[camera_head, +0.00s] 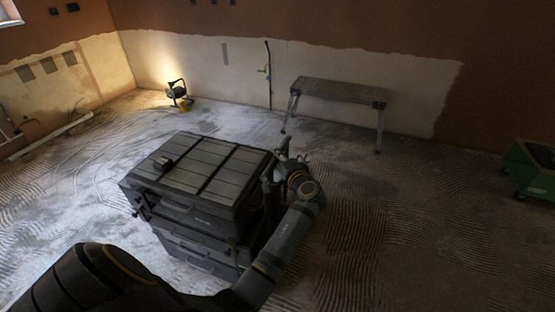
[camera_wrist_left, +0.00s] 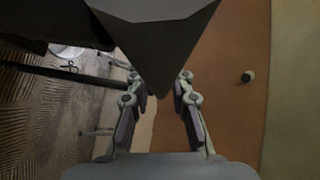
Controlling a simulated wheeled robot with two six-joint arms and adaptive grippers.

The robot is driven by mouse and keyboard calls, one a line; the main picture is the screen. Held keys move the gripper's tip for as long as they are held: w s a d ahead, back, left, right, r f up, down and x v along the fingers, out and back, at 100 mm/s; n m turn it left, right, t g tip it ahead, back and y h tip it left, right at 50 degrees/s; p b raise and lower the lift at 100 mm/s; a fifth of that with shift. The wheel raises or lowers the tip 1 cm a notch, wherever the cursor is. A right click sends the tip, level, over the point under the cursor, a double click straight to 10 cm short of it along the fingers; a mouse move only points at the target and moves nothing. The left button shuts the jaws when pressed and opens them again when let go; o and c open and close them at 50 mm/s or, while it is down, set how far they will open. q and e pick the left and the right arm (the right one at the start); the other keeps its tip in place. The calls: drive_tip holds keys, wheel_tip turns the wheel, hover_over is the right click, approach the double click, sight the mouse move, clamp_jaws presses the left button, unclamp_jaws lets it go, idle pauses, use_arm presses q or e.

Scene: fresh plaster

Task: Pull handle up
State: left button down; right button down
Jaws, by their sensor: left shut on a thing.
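A black stacked tool case (camera_head: 205,170) stands on the floor in the middle of the head view. Its lid is closed. My left arm reaches along the case's right side, and my left gripper (camera_head: 284,150) is at its far right edge, small and dark there. In the left wrist view my left gripper (camera_wrist_left: 158,95) has its two fingers on either side of a dark angular part, which I take to be the case's handle (camera_wrist_left: 157,55). It is shut on that part; the exact contact is hard to see. My right gripper is not in view.
A trestle bench (camera_head: 340,90) stands by the back wall. A lit work lamp (camera_head: 178,93) is on the floor at back left. A green container (camera_head: 530,170) stands at the right edge. The ridged floor right of the case is clear.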

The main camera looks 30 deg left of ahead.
use_arm(q)
drive_tip(key=shift+r, duration=0.55)
drive_tip(key=c, duration=1.2)
unclamp_jaws()
drive_tip(key=shift+o, duration=0.2)
